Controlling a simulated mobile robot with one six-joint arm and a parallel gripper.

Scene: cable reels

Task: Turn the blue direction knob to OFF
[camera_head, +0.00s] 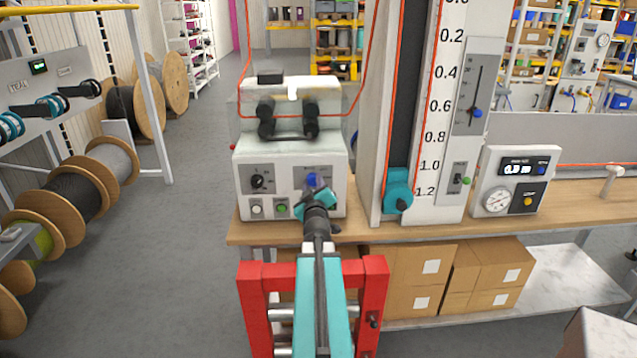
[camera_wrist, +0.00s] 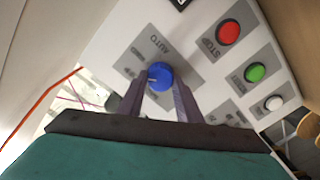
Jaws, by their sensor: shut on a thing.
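The blue direction knob (camera_wrist: 160,75) sits on a grey label plate on the front of a white control box (camera_head: 241,188). In the head view the knob (camera_head: 312,180) shows just above my gripper (camera_head: 314,190), which partly hides the plate.
Red (camera_wrist: 228,32), green (camera_wrist: 255,72) and white (camera_wrist: 274,103) buttons sit beside the plate. A black knob (camera_head: 258,181) is on the box's left. A tall scale panel (camera_head: 430,120) stands right of the box on the wooden bench (camera_head: 560,205). Cartons (camera_head: 420,270) lie below.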

